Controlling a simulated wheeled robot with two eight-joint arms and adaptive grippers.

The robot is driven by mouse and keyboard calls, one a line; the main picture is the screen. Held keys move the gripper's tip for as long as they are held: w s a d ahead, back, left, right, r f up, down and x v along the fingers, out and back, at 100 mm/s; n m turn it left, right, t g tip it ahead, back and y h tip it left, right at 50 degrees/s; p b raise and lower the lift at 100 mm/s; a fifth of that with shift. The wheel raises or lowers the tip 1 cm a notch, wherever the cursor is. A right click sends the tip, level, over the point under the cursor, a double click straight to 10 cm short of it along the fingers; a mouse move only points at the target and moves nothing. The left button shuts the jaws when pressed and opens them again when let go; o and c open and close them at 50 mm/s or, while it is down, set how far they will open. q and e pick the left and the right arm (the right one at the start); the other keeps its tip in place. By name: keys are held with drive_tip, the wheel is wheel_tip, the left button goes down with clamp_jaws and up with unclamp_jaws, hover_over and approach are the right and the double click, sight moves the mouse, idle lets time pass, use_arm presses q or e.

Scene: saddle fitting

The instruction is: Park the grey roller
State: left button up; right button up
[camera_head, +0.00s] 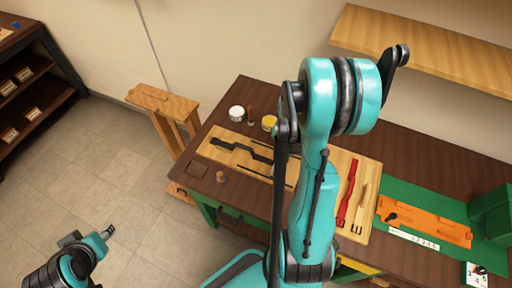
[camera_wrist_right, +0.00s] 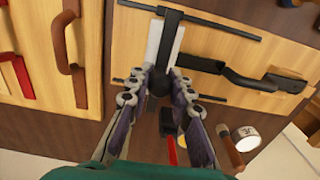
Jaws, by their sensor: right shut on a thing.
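My right gripper (camera_wrist_right: 158,78) is shut on a dark grey piece with a rounded end (camera_wrist_right: 159,86), seen between its fingertips in the wrist view; it looks like the grey roller. A black stem runs up from it, over a white strip (camera_wrist_right: 153,43). The fingers are above a pale wooden board (camera_wrist_right: 213,45). In the head view my right arm hides that gripper and what it holds; the board (camera_head: 222,157) shows beside the arm with a black strap-like part (camera_head: 238,148) on it. My left gripper (camera_head: 106,232) is over the floor at lower left; its jaw opening is unclear.
A white jar (camera_head: 236,113), a brown-handled tool (camera_head: 251,114) and a yellow jar (camera_head: 269,122) stand at the back of the bench. Red straps (camera_head: 346,196) lie right of my arm. An orange rack (camera_head: 424,221) sits on a green mat. A wooden stand (camera_head: 162,101) is left of the bench.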

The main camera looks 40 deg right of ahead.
drive_tip(key=shift+s+d, duration=0.2)
drive_tip(key=shift+s, duration=0.1)
drive_tip(key=s, duration=0.1)
drive_tip(key=s+d, duration=0.1)
drive_tip(key=shift+s+d, duration=0.2)
drive_tip(key=shift+s, duration=0.15)
drive_tip(key=shift+o, duration=0.2)
drive_tip(key=shift+s+d+b, duration=0.25)
drive_tip(key=shift+s+b, duration=0.2)
drive_tip(key=shift+s, duration=0.15)
drive_tip(key=shift+o, duration=0.3)
drive_tip(key=shift+o, duration=0.6)
drive_tip(key=shift+s, duration=0.15)
